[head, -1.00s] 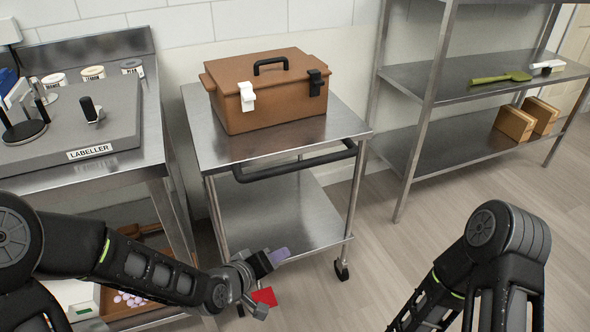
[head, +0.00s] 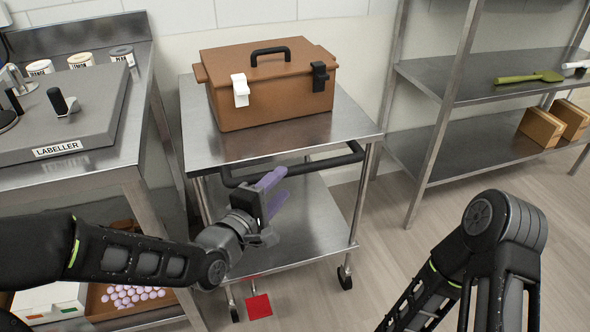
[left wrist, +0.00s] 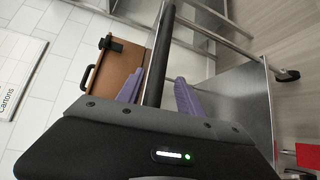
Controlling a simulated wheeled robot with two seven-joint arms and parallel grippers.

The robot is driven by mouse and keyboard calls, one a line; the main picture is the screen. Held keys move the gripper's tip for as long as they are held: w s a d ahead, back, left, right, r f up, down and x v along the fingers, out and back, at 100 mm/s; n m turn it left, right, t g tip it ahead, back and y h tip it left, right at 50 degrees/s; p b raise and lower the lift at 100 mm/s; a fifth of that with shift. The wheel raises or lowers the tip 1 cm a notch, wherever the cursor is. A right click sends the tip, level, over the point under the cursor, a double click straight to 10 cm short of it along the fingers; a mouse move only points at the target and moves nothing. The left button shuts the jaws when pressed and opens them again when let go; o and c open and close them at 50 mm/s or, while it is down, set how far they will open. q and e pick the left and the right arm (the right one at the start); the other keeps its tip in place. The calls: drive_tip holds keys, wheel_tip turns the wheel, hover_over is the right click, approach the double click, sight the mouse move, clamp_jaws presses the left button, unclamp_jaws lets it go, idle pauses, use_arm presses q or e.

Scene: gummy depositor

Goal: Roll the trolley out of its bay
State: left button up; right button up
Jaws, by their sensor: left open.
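The steel trolley (head: 345,115) stands between the labeller bench and the shelf rack, with a brown lidded box on its top. Its black push handle (head: 318,165) runs along the front edge. My left gripper (head: 275,192) is open, its purple fingers just below and in front of the handle's left part. In the left wrist view the handle (left wrist: 157,70) runs between the two spread fingers (left wrist: 158,92). I cannot tell whether they touch it. A red pedal (head: 259,306) sits low at the trolley's front left. My right arm shows at lower right, its gripper out of frame.
The brown box (head: 270,95) has one white and one black latch. The labeller bench (head: 130,150) stands close on the left, with pink sweets in a tray below. The shelf rack (head: 440,150) stands right. Floor is clear in front of the trolley's right side.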

sight(292, 174)
use_arm(q)
drive_tip(key=x, duration=0.7)
drive_tip(key=shift+w+d+b, duration=0.15)
drive_tip(key=shift+w+b, duration=0.1)
drive_tip(key=shift+b, duration=0.1)
clamp_jaws()
drive_tip(key=shift+f, duration=0.1)
idle(0.9)
